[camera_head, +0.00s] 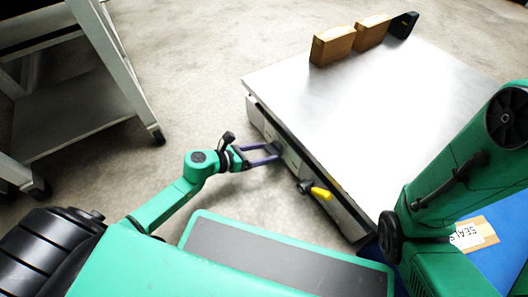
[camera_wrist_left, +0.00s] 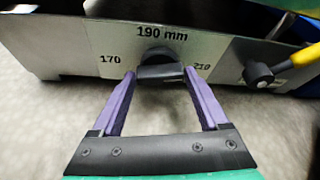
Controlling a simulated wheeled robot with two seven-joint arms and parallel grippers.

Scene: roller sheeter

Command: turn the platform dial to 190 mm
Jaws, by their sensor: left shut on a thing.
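The platform dial (camera_wrist_left: 158,65) is a black knob with a bar grip on the front face of the steel platform (camera_head: 370,110). Its plate reads 170 on the left, 190 mm at the top and 210 on the right. The dial's bar lies nearly level in the left wrist view; I cannot tell which mark it points to. My left gripper (camera_head: 273,153) has its purple fingers on either side of the bar and is shut on the dial; it also shows in the left wrist view (camera_wrist_left: 158,78). My right arm is at the right, its gripper out of view.
A lever with a yellow handle (camera_head: 320,193) sticks out of the front face, right of the dial. Two brown blocks (camera_head: 332,45) and a dark one stand on the platform's far edge. A wheeled grey rack (camera_head: 85,100) stands at the left. Floor between is clear.

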